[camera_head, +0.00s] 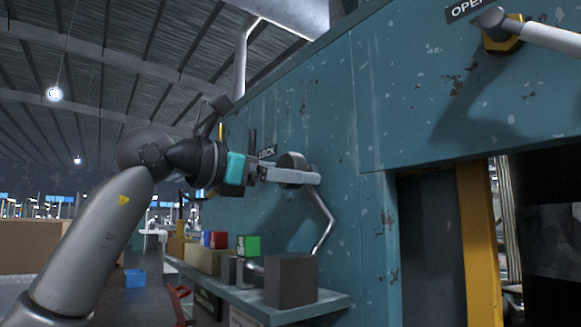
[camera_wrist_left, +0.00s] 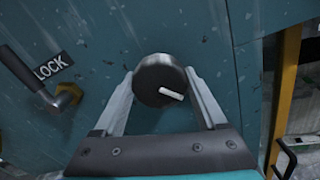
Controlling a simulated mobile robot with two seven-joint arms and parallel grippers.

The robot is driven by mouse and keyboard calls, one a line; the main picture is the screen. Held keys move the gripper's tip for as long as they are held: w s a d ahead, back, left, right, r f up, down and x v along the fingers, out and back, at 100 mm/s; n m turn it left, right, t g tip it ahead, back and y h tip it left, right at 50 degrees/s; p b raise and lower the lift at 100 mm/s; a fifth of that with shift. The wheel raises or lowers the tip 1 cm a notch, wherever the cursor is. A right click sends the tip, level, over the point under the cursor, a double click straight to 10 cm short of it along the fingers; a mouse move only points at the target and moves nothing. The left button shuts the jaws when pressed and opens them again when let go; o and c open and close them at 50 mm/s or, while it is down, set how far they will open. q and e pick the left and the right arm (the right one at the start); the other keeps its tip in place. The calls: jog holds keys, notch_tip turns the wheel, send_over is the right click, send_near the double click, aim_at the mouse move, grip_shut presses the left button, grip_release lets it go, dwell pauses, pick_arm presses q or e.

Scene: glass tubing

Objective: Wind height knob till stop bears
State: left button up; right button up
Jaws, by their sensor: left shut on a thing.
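The height knob is a dark round knob (camera_wrist_left: 158,80) with a small white pointer mark, set on the worn teal machine panel. In the head view the knob (camera_head: 293,162) shows just above my left gripper's fingers. My left gripper (camera_wrist_left: 160,88) has one finger on each side of the knob and is shut on it. In the head view my left gripper (camera_head: 290,174) reaches the panel from the left. The white mark points to the right and slightly down in the wrist view. I cannot make out a stop. My right gripper is not in view.
A LOCK label (camera_wrist_left: 53,67) and a dark lever (camera_wrist_left: 30,82) sit left of the knob. Below, a shelf (camera_head: 290,306) carries a dark grey block (camera_head: 291,280), a green box (camera_head: 248,245) and other blocks. A bent metal rod (camera_head: 325,222) hangs below the gripper. An OPEN lever (camera_head: 540,36) is at upper right.

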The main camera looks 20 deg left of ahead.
pick_arm(q)
jog(key=shift+r+m+p, duration=0.1)
jog(key=shift+m+p, duration=0.6)
jog(key=shift+m, duration=1.4)
jog(key=o, duration=1.3)
jog(key=shift+a, duration=0.1)
jog(key=b+v, duration=0.3)
jog(key=v, duration=1.2)
jog(key=shift+b, duration=0.35)
